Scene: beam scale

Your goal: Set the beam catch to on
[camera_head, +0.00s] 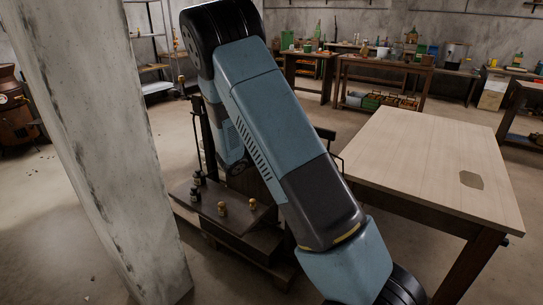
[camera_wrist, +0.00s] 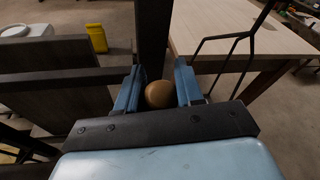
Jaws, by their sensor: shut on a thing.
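The beam scale (camera_head: 228,222) is a dark stand with a flat platform, left of the table in the head view and partly hidden behind my arm. In the wrist view its dark upright post (camera_wrist: 152,40) rises just beyond my gripper (camera_wrist: 158,90). The two blue fingers are closed around a round brown knob (camera_wrist: 160,95), one finger on each side. The knob looks like the catch's handle; its lever and any on or off marking are hidden. My gripper does not show in the head view.
Several small weights, including a brass one (camera_head: 222,208), stand on the scale's platform. A wooden table (camera_head: 430,160) is to the right, a concrete pillar (camera_head: 95,140) to the left. A thin black bent rod (camera_wrist: 240,37) is close right of my fingers. A yellow object (camera_wrist: 97,38) stands farther back.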

